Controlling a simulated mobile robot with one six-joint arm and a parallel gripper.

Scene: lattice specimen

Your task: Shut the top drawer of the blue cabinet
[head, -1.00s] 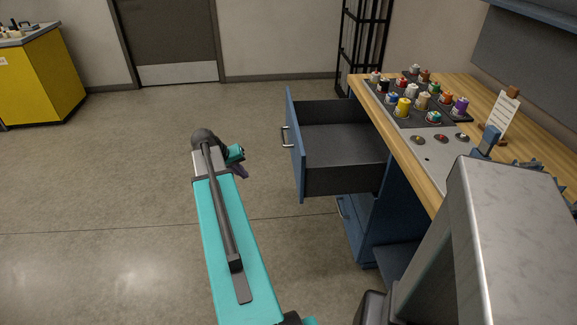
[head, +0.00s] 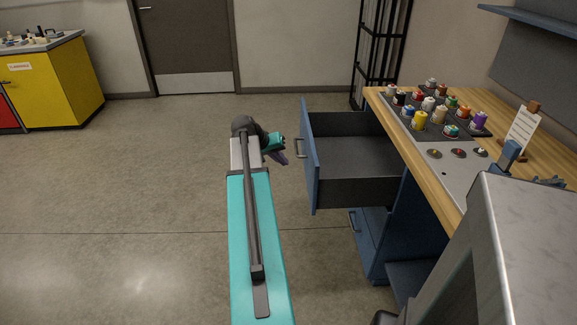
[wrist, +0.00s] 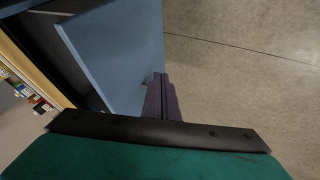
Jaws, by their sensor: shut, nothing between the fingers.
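The blue cabinet (head: 372,243) stands under the wooden worktop at the right. Its top drawer (head: 309,160) is pulled far out to the left, and its dark inside looks empty. A metal handle (head: 299,148) is on the drawer's front. My gripper (head: 280,156) is just left of the drawer front, near the handle, with a small gap in the head view. In the wrist view, the purple fingers (wrist: 159,92) are shut and empty, and their tips overlap the edge of the blue drawer front (wrist: 118,50). I cannot tell whether they touch it.
The wooden worktop (head: 425,153) holds several small coloured pots on a dark tray. A lower drawer with a handle (head: 353,221) is shut below. A black rack (head: 378,55) stands behind. A yellow cabinet (head: 62,82) is at the far left. The floor to the left is clear.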

